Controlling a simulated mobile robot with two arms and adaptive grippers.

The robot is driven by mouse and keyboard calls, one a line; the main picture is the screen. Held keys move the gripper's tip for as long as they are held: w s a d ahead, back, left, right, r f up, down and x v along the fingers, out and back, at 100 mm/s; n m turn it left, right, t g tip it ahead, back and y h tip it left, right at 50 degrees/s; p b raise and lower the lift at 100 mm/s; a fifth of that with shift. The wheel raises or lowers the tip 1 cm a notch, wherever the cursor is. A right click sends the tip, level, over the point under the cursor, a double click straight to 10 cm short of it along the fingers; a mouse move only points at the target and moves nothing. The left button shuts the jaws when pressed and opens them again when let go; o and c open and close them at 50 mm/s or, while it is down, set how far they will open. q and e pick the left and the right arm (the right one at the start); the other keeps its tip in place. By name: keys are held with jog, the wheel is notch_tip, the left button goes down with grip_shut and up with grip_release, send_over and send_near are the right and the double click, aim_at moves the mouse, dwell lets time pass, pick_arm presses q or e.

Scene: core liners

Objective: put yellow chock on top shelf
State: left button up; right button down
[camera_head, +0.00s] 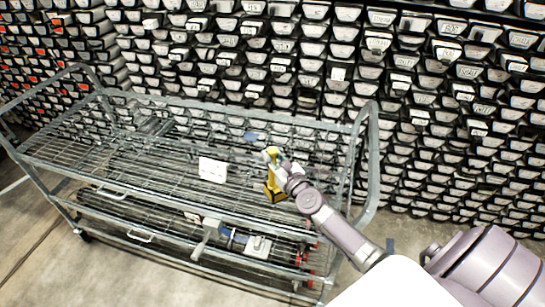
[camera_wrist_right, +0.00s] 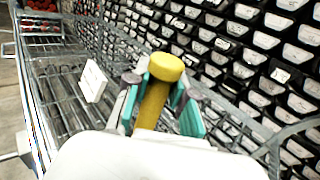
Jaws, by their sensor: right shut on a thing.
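The yellow chock (camera_head: 275,189) is at the right part of the wire cart's top shelf (camera_head: 120,168). My right gripper (camera_head: 271,158) is shut on it from above. In the right wrist view the chock (camera_wrist_right: 154,104) shows a round yellow end and a shaft between the teal finger pads of my right gripper (camera_wrist_right: 160,98). The chock appears over the shelf mesh; I cannot tell whether its lower end touches it. My left gripper is not in view.
A white card (camera_head: 212,169) is on the cart, left of the chock. A small blue thing (camera_head: 251,136) is behind it. Grey and blue items (camera_head: 240,238) are on a lower shelf. Racks of core liners (camera_head: 440,120) stand behind. The top shelf's left part looks clear.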

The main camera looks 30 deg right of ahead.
jog(key=c, duration=1)
grip_release()
jog(key=shift+f, duration=0.1)
jog(key=s, duration=0.8)
jog(key=s+a+b, duration=0.1)
jog(key=s, duration=0.3)
jog(key=shift+r, duration=0.2)
